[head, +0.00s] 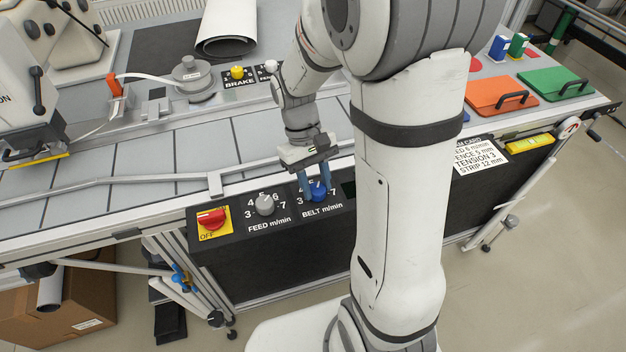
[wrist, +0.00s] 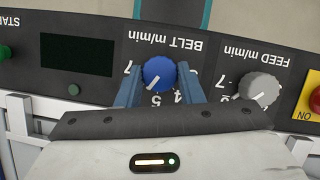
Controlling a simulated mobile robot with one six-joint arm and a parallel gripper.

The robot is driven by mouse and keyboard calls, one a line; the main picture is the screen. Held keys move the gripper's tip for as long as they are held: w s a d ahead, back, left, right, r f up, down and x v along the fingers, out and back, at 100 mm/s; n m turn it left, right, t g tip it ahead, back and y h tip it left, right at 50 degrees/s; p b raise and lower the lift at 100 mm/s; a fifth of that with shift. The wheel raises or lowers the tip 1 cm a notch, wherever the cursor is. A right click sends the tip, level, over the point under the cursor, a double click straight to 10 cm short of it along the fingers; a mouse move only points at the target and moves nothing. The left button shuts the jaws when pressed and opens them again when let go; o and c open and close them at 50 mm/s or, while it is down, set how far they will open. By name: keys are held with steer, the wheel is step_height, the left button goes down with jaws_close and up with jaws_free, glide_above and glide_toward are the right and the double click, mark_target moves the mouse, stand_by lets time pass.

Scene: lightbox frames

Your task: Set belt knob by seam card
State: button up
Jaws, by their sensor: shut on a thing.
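The blue belt knob (head: 319,191) is on the black front panel, above the BELT m/min label. In the wrist view, the knob (wrist: 158,72) sits between the two blue fingers of my gripper (wrist: 160,82), which is shut on its sides. Its white pointer slants to the lower left there, between the 5 and the 7. The head view shows my gripper (head: 315,185) reaching down to the panel. The white seam card (head: 480,156) hangs at the right; my arm hides its left edge. It shows 6 m/min, 5 mm, TENSION 3 and STRIP 12 mm.
The grey feed knob (head: 265,205) and red switch (head: 211,219) lie left of the belt knob in the head view. A dark display (wrist: 76,52) is beside it in the wrist view. A metal rail (head: 120,181) runs above the panel. Orange and green folders lie at right.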

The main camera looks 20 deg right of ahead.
steer(key=shift+d+m+y, duration=0.1)
steer(key=shift+m+y, duration=0.4)
steer(key=shift+m, duration=0.7)
steer(key=o, duration=1)
steer(key=v, duration=0.7)
steer(key=shift+w+r, duration=0.2)
steer(key=shift+r, duration=0.15)
